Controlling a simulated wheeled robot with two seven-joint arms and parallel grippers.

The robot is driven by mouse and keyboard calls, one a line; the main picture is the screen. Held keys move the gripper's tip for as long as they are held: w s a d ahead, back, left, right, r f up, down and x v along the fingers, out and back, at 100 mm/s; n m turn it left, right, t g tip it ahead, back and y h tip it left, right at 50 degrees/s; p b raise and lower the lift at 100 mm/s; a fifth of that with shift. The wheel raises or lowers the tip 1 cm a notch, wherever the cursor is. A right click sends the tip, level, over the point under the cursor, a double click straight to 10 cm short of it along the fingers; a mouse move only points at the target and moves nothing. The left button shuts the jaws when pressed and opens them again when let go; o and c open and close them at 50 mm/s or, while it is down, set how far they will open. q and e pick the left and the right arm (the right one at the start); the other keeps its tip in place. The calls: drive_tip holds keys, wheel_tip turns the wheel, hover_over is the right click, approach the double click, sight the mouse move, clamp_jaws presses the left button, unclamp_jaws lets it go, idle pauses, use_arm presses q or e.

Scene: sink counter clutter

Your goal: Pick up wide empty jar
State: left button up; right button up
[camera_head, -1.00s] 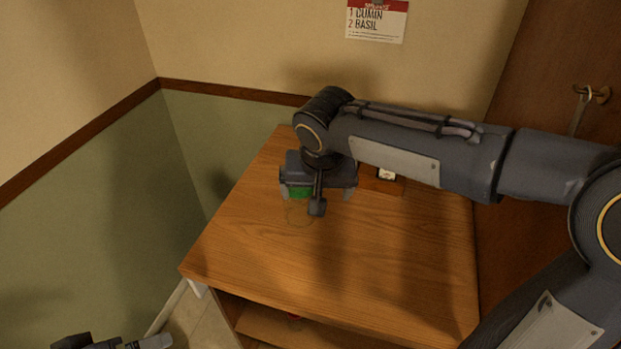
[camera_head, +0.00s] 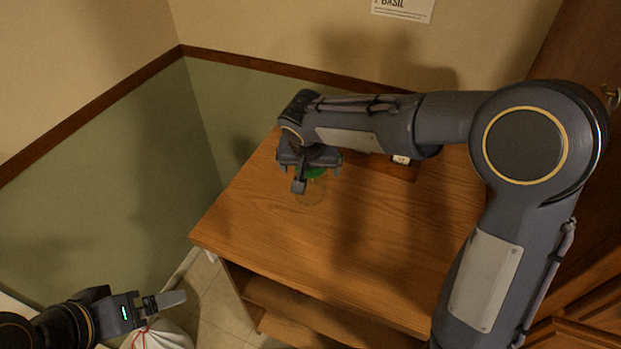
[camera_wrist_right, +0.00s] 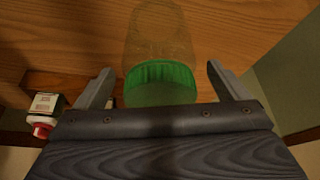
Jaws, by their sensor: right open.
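The wide empty jar is clear with a green lid (camera_wrist_right: 160,84). It stands on the wooden counter top, and its see-through body (camera_wrist_right: 157,38) shows above the lid in the right wrist view. In the head view the jar (camera_head: 314,187) is partly hidden under my right gripper (camera_head: 310,181). My right gripper (camera_wrist_right: 160,88) is open, with one finger on each side of the lid and a gap on both sides. My left gripper (camera_head: 165,301) is low at the left, away from the counter; its finger gap is unclear.
A small box with a white label (camera_wrist_right: 45,103) and a red-capped item (camera_wrist_right: 40,127) lie near the jar. The wooden counter (camera_head: 290,240) is mostly clear in front. A white bag (camera_head: 158,336) is on the floor below my left gripper.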

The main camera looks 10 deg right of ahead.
drive_tip(key=c, duration=1.4)
drive_tip(key=shift+c, duration=0.4)
drive_tip(key=shift+r, duration=0.15)
